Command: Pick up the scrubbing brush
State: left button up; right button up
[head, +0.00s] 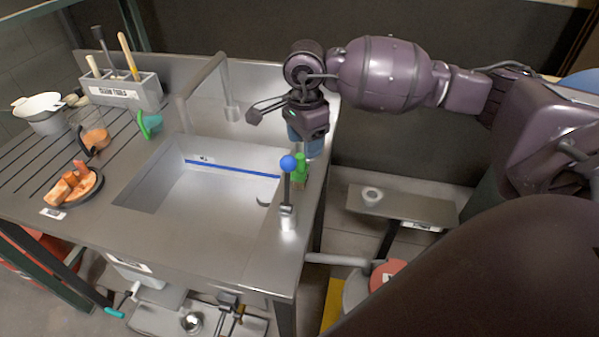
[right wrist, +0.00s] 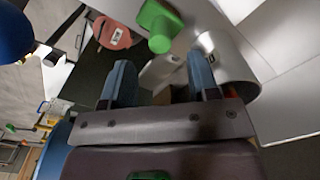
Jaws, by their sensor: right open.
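My right gripper (head: 307,143) is over the right rim of the sink, jaws pointing down. In the right wrist view its two blue fingers (right wrist: 160,82) are apart with nothing held between them. A small green object (head: 301,168) stands on the counter strip just in front of the gripper, apart from the fingers. It also shows in the right wrist view (right wrist: 160,24), beyond the fingertips, as a green block with a rounded knob. I cannot tell for sure whether it is the scrubbing brush; no bristles show. My left gripper is not in view.
A blue ball-topped metal lever (head: 287,190) stands close beside the green object. The sink (head: 210,190) has a tall faucet (head: 190,92) behind it. A labelled tool holder (head: 125,92), white bowl (head: 40,106) and dark dish (head: 92,190) are at left. A low bench (head: 425,208) is at right.

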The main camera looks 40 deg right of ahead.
aim_at(300, 155)
jog(key=f, duration=0.2)
jog(key=a+f, duration=0.1)
jog(key=f, duration=0.1)
jog(key=shift+w, duration=0.15)
jog(key=shift+f, duration=0.6)
jog(key=shift+c, duration=0.2)
jog(key=c, duration=1)
